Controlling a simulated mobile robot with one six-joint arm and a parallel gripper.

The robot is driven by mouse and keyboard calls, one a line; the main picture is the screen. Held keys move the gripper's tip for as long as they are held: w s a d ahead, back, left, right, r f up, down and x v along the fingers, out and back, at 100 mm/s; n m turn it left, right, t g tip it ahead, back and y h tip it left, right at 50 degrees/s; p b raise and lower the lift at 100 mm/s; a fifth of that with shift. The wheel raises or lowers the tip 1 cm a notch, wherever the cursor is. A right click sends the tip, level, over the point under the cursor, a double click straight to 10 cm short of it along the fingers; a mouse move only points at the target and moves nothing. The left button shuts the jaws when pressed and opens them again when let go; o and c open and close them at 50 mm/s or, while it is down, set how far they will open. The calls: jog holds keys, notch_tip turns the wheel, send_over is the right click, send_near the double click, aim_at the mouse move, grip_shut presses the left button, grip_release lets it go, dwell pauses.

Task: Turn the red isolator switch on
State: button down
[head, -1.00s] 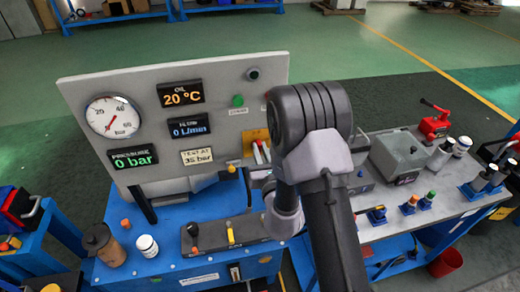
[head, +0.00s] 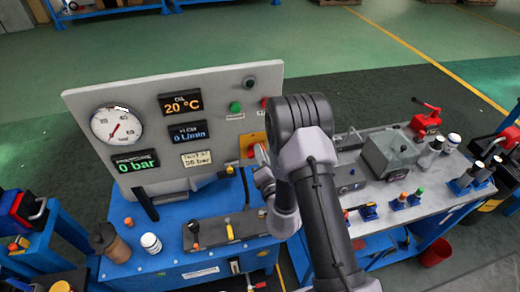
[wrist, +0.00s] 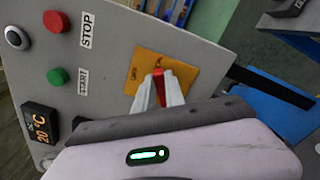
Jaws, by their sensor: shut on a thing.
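The red isolator switch (wrist: 159,82) sits on a yellow plate (wrist: 180,68) on the grey panel. In the wrist view, my gripper (wrist: 161,88) is at the switch, with its two pale fingers shut on the red handle. Much of the handle is hidden between the fingers. In the head view, the yellow plate (head: 248,140) shows just left of my arm, with a bit of red at its lower part. The end of my gripper is mostly hidden there behind my own wrist.
The panel (head: 222,90) also carries a pressure gauge (head: 117,126) reading near zero and several displays. A green start button (wrist: 57,77) and a red stop button (wrist: 57,22) are close by. Bottles and levers stand on the blue bench (head: 170,215) below.

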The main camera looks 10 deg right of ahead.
jog(key=m+p, duration=0.1)
jog(key=m, duration=0.1)
jog(key=m+p, duration=0.1)
jog(key=m, duration=0.1)
jog(key=m+p, duration=0.1)
jog(key=m, duration=0.1)
jog(key=shift+d+f+m, duration=0.15)
jog(key=shift+f+m, duration=0.15)
dwell(0.3)
jog(key=c, duration=1.4)
grip_release()
jog(key=shift+w+f, duration=0.1)
